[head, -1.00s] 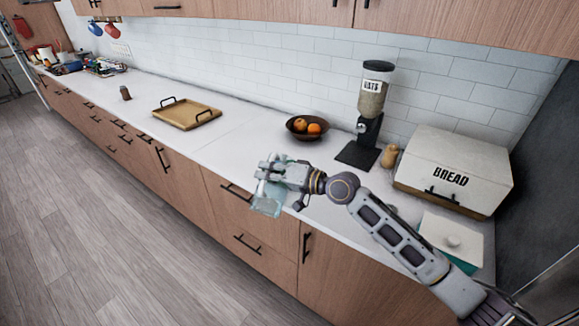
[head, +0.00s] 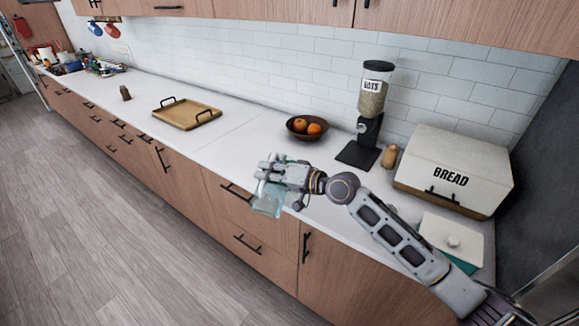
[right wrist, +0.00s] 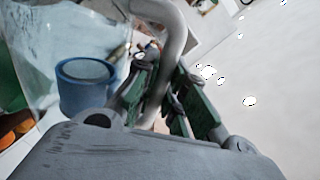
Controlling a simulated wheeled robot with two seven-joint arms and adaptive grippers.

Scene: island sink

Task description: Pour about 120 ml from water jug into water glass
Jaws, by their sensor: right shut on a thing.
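My right gripper (head: 268,171) is in the middle of the head view, above the counter's front edge. It is shut on the clear, bluish water jug (head: 268,203), which hangs below the fingers and looks tilted. In the right wrist view, the fingers (right wrist: 168,105) are around the jug's pale curved handle (right wrist: 176,45). The jug's clear wall (right wrist: 40,55) fills the upper left there. A blue round-topped cylinder (right wrist: 86,88) shows by that wall; I cannot tell whether it is the water glass. I cannot make out the glass in the head view. My left gripper is not in view.
On the white counter are a wooden tray (head: 187,124), a fruit bowl (head: 290,127), an oats dispenser (head: 371,100), a bread box (head: 455,165) and a white-and-green container (head: 465,230). The counter between tray and bowl is clear. Several white blobs (right wrist: 250,101) show in the wrist view.

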